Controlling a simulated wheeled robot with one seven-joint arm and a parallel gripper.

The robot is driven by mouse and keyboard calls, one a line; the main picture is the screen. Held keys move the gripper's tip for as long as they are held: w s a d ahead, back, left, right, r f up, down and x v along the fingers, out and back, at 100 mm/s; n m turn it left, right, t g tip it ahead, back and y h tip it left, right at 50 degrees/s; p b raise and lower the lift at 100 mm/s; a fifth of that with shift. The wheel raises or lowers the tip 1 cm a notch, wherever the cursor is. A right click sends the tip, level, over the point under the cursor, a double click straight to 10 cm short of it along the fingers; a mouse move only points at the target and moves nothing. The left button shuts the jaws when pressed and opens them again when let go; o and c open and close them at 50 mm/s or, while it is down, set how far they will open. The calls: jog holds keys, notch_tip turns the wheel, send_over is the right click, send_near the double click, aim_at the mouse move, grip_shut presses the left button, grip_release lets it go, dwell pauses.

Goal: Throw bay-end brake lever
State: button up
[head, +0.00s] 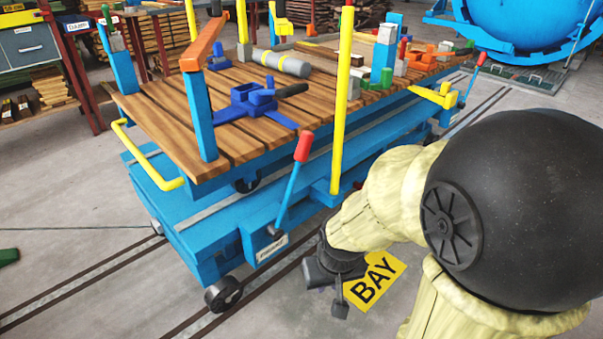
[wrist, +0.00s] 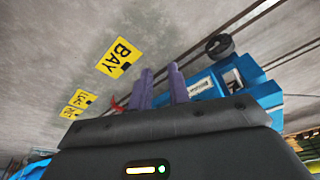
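A brake lever (head: 290,185) with a blue rod and red grip stands tilted on the near side of the blue cart (head: 190,235), just above a white label plate (head: 271,249). Another red-gripped lever (head: 474,76) is at the cart's far right end. My gripper (head: 326,291) is low in front of the cart, right of and below the near lever, apart from it. In the wrist view, its two purple fingers (wrist: 160,84) stand apart with nothing seen between them. The cart's blue side (wrist: 205,92) lies beyond them; the lever's grip cannot be made out there.
A yellow BAY sign (head: 372,282) lies on the floor beside my gripper. The cart's wooden deck (head: 170,130) carries clamps and a grey cylinder (head: 282,63). A yellow post (head: 342,100) rises right of the lever. Rails (head: 80,280) run along the floor. The floor before the cart is open.

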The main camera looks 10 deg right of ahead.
jog(key=shift+w+d+r+p, duration=0.15)
jog(key=shift+w+r+p, duration=0.1)
jog(key=shift+w+p, duration=0.1)
grip_shut()
jog(key=w+d+r+m+t+y+p, duration=0.1)
jog(key=w+d+r+m+t+p, duration=0.2)
jog(key=w+p, duration=0.45)
jog(key=w+d+r+m+t+p, duration=0.1)
jog(key=w+d+m+t+p, duration=0.2)
jog(key=w+m+p, duration=0.4)
jog(key=w+d+r+m+t+y+p, duration=0.2)
jog(key=w+d+r+m+t+p, duration=0.2)
jog(key=r+m+t+p, duration=0.3)
jog(key=w+r+m+p, duration=0.1)
jog(key=m+p, duration=0.2)
jog(key=p, duration=0.1)
jog(key=shift+d+r, duration=0.15)
jog(key=shift+w, duration=0.15)
jog(key=b+x, duration=0.2)
jog(key=x, duration=0.8)
jog(key=shift+s+a+r, duration=0.3)
jog(key=shift+a+r, duration=0.05)
jog(key=shift+a, duration=0.2)
jog(key=shift+s+a+r, duration=0.3)
jog(key=shift+a+r, duration=0.05)
jog(key=shift+a, duration=0.25)
jog(key=shift+s+a+r, duration=0.35)
jog(key=shift+a, duration=0.2)
